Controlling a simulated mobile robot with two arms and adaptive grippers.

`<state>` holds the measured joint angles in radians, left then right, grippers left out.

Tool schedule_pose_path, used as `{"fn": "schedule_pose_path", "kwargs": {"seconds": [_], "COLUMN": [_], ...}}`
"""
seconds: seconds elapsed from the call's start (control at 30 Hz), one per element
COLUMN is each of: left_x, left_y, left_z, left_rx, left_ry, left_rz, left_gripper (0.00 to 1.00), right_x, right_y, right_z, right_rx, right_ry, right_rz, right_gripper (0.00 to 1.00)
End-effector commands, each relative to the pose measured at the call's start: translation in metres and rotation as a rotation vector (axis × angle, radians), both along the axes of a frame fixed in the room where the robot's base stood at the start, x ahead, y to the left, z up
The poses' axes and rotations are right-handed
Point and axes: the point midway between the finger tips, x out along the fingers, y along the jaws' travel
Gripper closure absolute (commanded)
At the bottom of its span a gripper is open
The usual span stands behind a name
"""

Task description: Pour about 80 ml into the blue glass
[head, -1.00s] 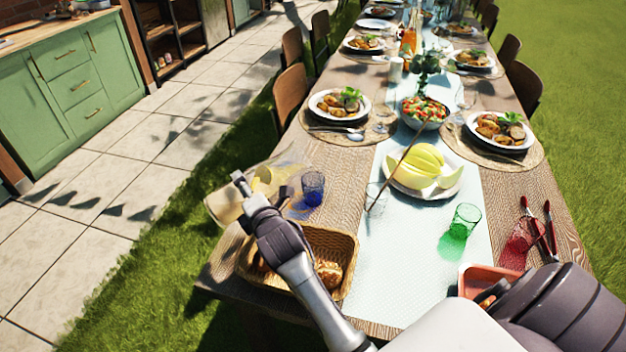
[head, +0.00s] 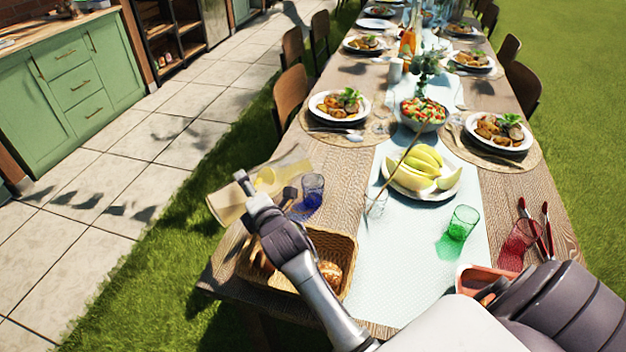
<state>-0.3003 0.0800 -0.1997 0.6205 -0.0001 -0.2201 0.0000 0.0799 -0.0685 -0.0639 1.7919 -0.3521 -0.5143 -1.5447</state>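The blue glass (head: 313,188) stands upright on the bare wood left of the pale runner. A clear pitcher (head: 225,206) with yellow pieces inside is tilted far over to the right, its upper end close to the blue glass. My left gripper (head: 265,188) is around the pitcher's near side and holds it up; its fingers partly hide it. No stream shows clearly, and the level in the glass cannot be made out. My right gripper (head: 491,291) is low at the right, mostly hidden by my arm, beside an orange-red container (head: 480,274).
A bread basket (head: 343,262) lies under my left arm. Red-handled tongs (head: 535,228) lie at the right edge.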

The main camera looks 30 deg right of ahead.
Motion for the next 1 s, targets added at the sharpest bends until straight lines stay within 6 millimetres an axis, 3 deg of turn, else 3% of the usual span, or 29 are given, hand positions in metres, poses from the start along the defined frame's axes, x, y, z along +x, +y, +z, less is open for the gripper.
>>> {"fn": "schedule_pose_path", "kwargs": {"seconds": [1.0], "left_x": [0.0], "left_y": [0.0], "left_z": [0.012], "left_rx": [-0.001], "left_ry": [0.0], "left_rz": [0.0], "left_gripper": [0.65], "right_x": [0.001], "right_y": [-0.003], "right_z": [0.009], "right_rx": [0.062], "right_ry": [-0.014], "right_rz": [0.001], "right_gripper": [0.86]}}
